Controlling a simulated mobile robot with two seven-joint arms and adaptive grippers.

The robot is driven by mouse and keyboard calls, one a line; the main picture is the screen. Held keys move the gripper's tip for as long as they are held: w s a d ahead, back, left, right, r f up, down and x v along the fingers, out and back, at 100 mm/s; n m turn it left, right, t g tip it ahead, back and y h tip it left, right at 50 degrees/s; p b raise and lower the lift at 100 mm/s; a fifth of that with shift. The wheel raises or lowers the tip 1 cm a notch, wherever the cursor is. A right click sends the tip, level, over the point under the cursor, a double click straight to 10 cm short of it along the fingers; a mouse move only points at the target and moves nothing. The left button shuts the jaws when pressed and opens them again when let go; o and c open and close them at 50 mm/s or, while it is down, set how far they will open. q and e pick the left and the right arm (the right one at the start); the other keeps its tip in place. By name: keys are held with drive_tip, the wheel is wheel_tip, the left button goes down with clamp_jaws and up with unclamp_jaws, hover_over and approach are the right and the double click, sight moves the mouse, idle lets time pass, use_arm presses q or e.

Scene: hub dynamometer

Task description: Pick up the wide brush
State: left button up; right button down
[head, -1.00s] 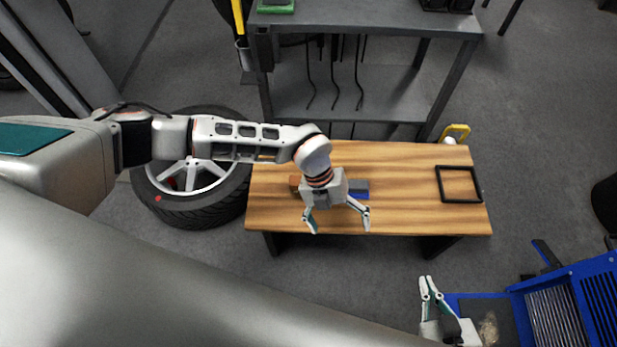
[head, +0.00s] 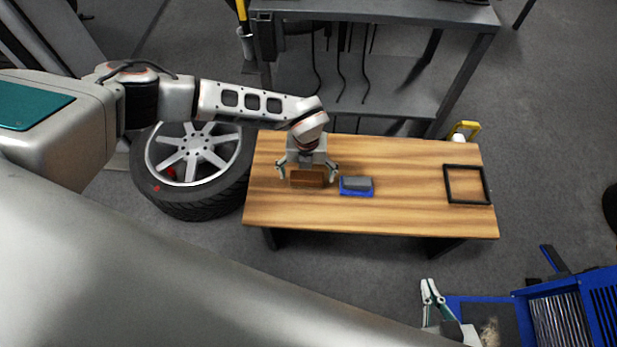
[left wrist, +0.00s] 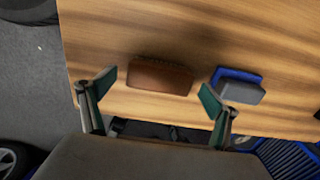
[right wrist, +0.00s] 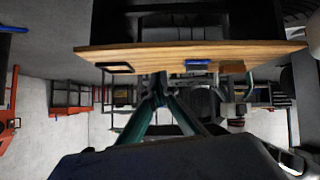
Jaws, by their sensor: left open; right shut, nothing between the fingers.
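A brown block-shaped brush (head: 309,181) lies on the wooden bench top; in the left wrist view it (left wrist: 160,77) lies lengthwise between the fingers. My left gripper (head: 307,174) is open above it, one finger off each end, with nothing held; in the left wrist view its fingertips (left wrist: 156,84) frame the brush. Whether the fingers touch it cannot be told. My right gripper (head: 429,285) is shut and empty, apart from the bench at the lower right; its fingertips also show in the right wrist view (right wrist: 160,82).
A blue block with a grey top (head: 357,185) lies close to the right of the brown brush. A black square frame (head: 447,184) lies at the bench's right end. A grey shelf (head: 380,98) stands behind, a wheel (head: 158,178) left. The bench (head: 405,175) is clear between block and frame.

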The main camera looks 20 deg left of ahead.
sight(307, 175)
use_arm(q)
drive_tip(key=shift+s+f, duration=0.1)
drive_tip(key=shift+f, duration=0.7)
drive_tip(key=shift+r, duration=0.15)
drive_tip(key=c, duration=1.2)
drive_tip(key=shift+c, duration=0.2)
use_arm(e)
drive_tip(key=shift+w+r, duration=0.3)
drive_tip(key=shift+w, duration=0.15)
use_arm(q)
drive_tip(key=shift+r, duration=0.55)
drive_tip(key=r, duration=0.2)
drive_tip(key=r+p, duration=0.1)
drive_tip(key=r, duration=0.1)
drive_tip(key=r+p, duration=0.1)
drive_tip(key=shift+w+r, duration=0.35)
drive_tip(key=shift+r, duration=0.05)
wheel_tip(307, 175, up, 13)
drive_tip(key=p, duration=0.4)
drive_tip(key=shift+s, duration=0.25)
use_arm(e)
drive_tip(key=shift+s+d+r+h, duration=0.3)
drive_tip(key=shift+s+d+r, duration=0.15)
drive_tip(key=shift+d, duration=0.25)
